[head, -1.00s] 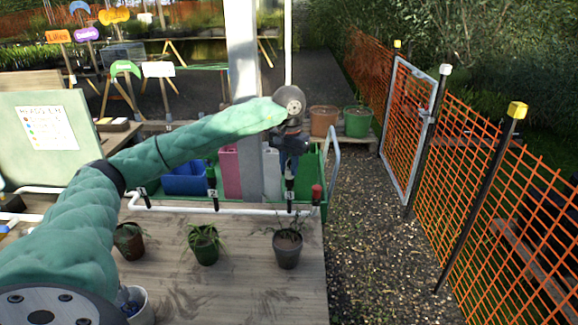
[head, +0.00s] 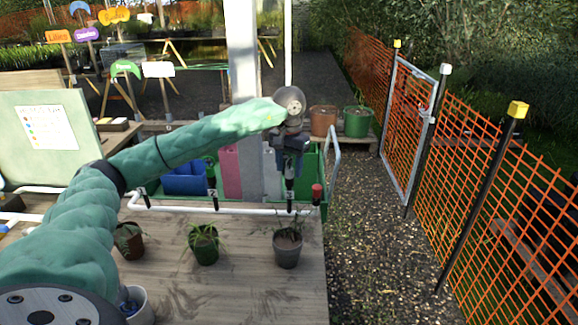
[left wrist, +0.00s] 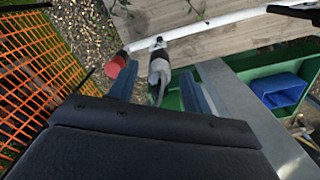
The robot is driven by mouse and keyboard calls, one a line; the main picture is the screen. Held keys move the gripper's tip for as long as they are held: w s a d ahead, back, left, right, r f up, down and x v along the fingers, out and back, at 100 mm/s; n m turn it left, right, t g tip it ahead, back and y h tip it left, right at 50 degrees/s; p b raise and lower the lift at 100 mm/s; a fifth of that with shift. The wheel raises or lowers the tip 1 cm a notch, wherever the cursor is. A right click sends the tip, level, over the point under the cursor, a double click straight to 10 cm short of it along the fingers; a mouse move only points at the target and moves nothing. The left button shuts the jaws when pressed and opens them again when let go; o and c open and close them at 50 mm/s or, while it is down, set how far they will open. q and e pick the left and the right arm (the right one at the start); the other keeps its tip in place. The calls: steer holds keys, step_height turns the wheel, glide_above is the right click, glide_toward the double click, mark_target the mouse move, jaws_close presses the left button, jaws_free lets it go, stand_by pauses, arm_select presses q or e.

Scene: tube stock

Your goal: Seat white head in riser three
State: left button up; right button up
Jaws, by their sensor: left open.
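My left gripper (head: 289,168) is above the rightmost riser (head: 290,196) on the white pipe (head: 235,210). In the left wrist view its two blue-grey fingers (left wrist: 157,90) are apart. A pale grey-white head (left wrist: 159,70) stands between them, in line with the dark riser fitting at the pipe. I cannot tell whether the fingers touch it or how deep it sits. Two more dark risers, the middle one (head: 213,194) and the left one (head: 146,196), stand along the pipe. My right gripper is not in view.
A red cap (head: 317,194) ends the pipe just right of the riser. Behind it is a green tray (left wrist: 243,88) with a blue bin (head: 185,179) and a grey post (head: 243,90). Potted plants (head: 287,248) stand on the bench in front. An orange fence (head: 480,190) runs at right.

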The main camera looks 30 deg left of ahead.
arm_select(q)
steer(key=shift+r, duration=0.1)
step_height(320, 180, up, 6)
steer(key=shift+f+b, duration=0.1)
steer(key=shift+b, duration=1)
steer(key=shift+r, duration=0.9)
